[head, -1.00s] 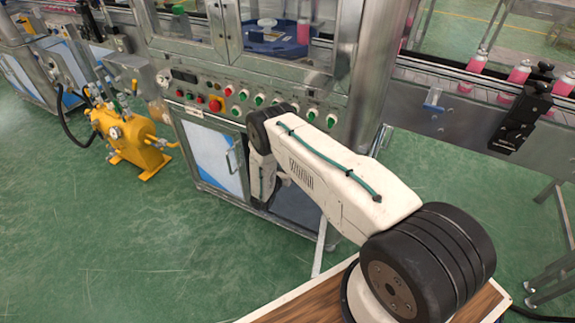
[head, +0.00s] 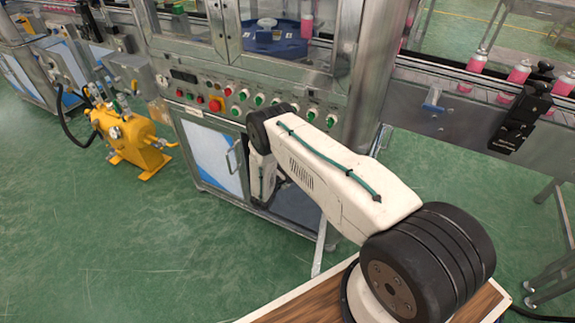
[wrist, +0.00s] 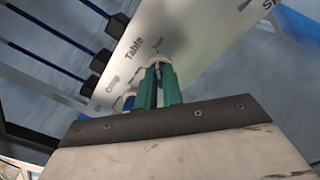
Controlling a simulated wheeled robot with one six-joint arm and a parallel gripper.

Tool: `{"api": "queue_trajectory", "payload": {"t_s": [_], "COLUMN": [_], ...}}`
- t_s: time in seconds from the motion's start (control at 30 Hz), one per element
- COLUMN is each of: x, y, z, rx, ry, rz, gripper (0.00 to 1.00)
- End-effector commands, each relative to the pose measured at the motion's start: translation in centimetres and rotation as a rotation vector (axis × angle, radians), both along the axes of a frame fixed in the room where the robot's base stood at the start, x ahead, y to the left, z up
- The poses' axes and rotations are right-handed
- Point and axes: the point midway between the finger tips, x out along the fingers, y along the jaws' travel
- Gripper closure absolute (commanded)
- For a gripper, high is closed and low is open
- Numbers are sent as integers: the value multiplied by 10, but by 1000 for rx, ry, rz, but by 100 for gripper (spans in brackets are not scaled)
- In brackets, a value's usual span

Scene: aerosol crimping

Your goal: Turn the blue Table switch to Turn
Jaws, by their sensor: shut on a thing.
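In the wrist view, my gripper (wrist: 160,88) has its green fingers close together on the blue Table switch (wrist: 157,62), at a pale panel strip (wrist: 192,30). The fingers hide most of the switch; a pale part shows at their tips. The printed word Table (wrist: 134,47) is just left of the fingers, and its position marks are too blurred to read. Another blue knob (wrist: 128,102) shows left of the fingers, near the word Crimp. In the head view, my gripper and the switch are hidden behind my arm, in front of the machine.
The control panel (head: 178,86) carries several buttons and a red knob (head: 215,104). Above it, a blue turntable (head: 283,44) sits behind clear doors. A yellow pump (head: 128,140) stands left. A conveyor with pink cans (head: 519,72) runs right. Green floor is open at lower left.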

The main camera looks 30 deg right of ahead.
Motion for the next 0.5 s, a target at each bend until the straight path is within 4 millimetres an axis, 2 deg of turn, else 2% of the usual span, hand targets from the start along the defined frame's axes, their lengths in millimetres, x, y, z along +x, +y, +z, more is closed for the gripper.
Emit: {"api": "queue_trajectory", "payload": {"t_s": [0.5], "x": [-2], "y": [1], "z": [-2], "rx": [57], "ry": [-82], "rz": [-1], "gripper": [100]}}
